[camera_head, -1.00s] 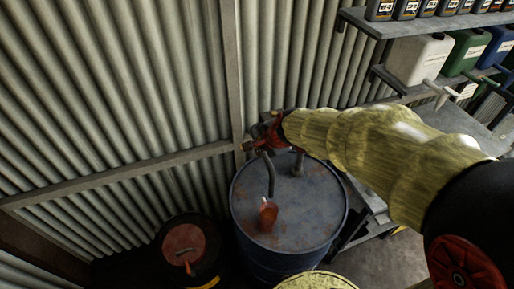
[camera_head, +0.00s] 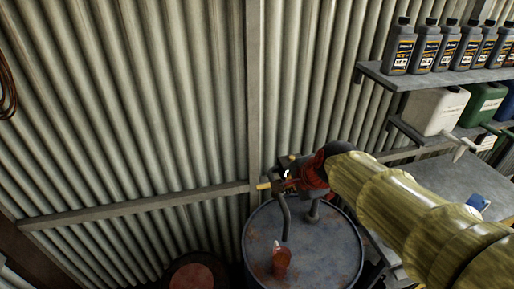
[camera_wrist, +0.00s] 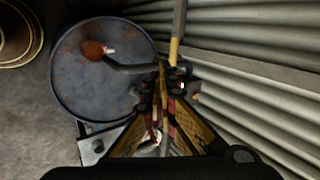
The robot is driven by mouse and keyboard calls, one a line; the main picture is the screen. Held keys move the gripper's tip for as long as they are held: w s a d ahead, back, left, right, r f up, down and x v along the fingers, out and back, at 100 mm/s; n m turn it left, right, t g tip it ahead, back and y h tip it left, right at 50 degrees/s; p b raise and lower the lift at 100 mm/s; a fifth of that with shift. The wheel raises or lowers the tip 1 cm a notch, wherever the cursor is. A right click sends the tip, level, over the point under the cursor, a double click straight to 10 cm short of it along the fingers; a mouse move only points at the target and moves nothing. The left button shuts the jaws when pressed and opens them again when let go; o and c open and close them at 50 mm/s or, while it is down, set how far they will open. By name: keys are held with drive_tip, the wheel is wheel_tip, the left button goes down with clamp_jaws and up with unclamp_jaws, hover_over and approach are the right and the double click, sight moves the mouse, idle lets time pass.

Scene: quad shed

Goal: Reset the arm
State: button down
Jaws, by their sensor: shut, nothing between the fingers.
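My yellow arm reaches in from the right in the head view. My gripper (camera_head: 277,184) is at its end, near the wall rail and above the back of a blue drum (camera_head: 335,258). In the wrist view my gripper (camera_wrist: 166,88) has its fingers together, with no object seen between them. The drum (camera_wrist: 75,80) lies to the left there. A dark bent pipe with a red-orange end (camera_head: 281,262) shows over the drum lid. The pipe's upper end is close to the fingers; I cannot tell whether they touch.
A corrugated wall (camera_head: 130,110) with a grey rail (camera_head: 140,205) stands behind the drum. At right are a shelf (camera_head: 425,78) with several dark bottles, a white jerrycan (camera_head: 433,110), a green one (camera_head: 483,103) and a grey bench (camera_head: 430,180). A red-lidded container (camera_head: 193,277) stands left of the drum.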

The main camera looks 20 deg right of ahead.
drive_tip(key=s+a+f+n+b, duration=0.1)
drive_tip(key=s+f+n+b, duration=0.7)
drive_tip(key=f+b, duration=0.4)
drive_tip(key=s+a+f+n+g+h+b, duration=0.1)
drive_tip(key=s+f+n+b, duration=0.7)
drive_tip(key=f+b, duration=0.3)
drive_tip(key=shift+s+a+f+g+b, duration=0.3)
drive_tip(key=shift+s+a+f+b, duration=0.1)
drive_tip(key=shift+s+b, duration=0.5)
